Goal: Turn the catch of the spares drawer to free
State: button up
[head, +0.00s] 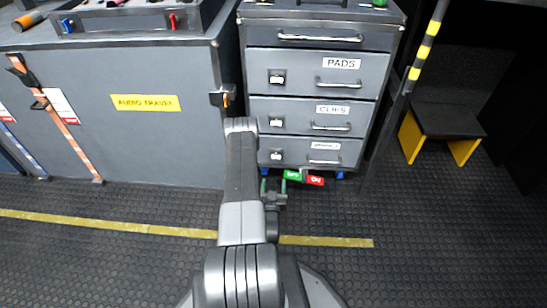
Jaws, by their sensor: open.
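The grey drawer cabinet (316,90) stands ahead. One drawer is labelled PADS (315,75), one below it CLIPS (313,116). The bottom drawer (308,153) has a label too small to read; no label clearly reads spares. Each of these three has a bar handle and a small dark-and-white catch at its left: upper (277,77), middle (277,123), bottom (276,155). Which way each catch is turned is too small to tell. My gripper (274,184) is open and empty, low in front of the cabinet's foot, below the bottom drawer. My arm hides part of the cabinet's left edge.
A green tag (293,175) and red tag (315,181) show under the cabinet. A grey case (140,140) labelled AUDIO TRAVEL stands left, a black step with yellow sides (447,118) right. A yellow line (110,224) crosses the dark floor, open at lower right.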

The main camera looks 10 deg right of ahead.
aim_at(276, 158)
jog(key=b+x, duration=0.4)
jog(key=x, duration=0.9)
jog(key=shift+w+d, duration=0.1)
jog(key=shift+w, duration=0.2)
jog(key=c, duration=1)
